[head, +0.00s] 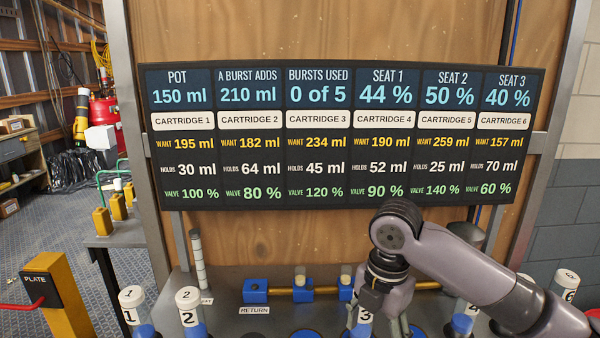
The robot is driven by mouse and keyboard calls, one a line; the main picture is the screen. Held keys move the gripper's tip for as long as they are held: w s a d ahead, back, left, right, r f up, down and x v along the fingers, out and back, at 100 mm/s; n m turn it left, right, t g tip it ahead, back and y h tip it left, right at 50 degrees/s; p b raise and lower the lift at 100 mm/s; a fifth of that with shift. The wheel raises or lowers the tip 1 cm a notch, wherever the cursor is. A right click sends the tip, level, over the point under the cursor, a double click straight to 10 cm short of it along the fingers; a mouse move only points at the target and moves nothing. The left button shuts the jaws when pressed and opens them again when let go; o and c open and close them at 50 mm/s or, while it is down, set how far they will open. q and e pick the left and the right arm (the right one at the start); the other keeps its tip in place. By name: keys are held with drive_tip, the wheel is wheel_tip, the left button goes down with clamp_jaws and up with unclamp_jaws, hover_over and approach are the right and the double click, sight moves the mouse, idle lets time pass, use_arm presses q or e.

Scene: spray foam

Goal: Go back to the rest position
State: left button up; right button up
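My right arm comes in from the right, and its gripper (372,298) points down over the bench by cartridge 3 (363,319). The fingers are small and dark, and I cannot tell whether they are open or touch that cartridge. My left gripper is not in view. My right arm covers part of the bench at the right.
A wide display (345,135) reads pot 150 ml, bursts used 0 of 5, seats 44, 50 and 40 %. A yellow post (62,295) marked PLATE stands left beside a red handle.

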drive_tip(key=s+a+f+m+t+y, duration=0.1)
drive_tip(key=s+a+f+m, duration=0.2)
drive_tip(key=f, duration=0.2)
drive_tip(key=s+a+f+m+y, duration=0.2)
drive_tip(key=s+f+m, duration=0.2)
drive_tip(key=f, duration=0.1)
drive_tip(key=s+a+f+m+t+y, duration=0.1)
drive_tip(key=s+a+f+m, duration=0.2)
drive_tip(key=f, duration=0.3)
drive_tip(key=s+d+f+m+t+h, duration=0.1)
drive_tip(key=s+d+f+m+h, duration=0.45)
drive_tip(key=s+d+m, duration=1)
wheel_tip(320, 180, down, 26)
drive_tip(key=n+g+y, duration=0.1)
drive_tip(key=s+d+f+g, duration=0.1)
drive_tip(key=s+d+f, duration=0.2)
drive_tip(key=s+f, duration=1.4)
drive_tip(key=shift+s+f, duration=0.15)
drive_tip(key=shift+f, duration=0.2)
clamp_jaws()
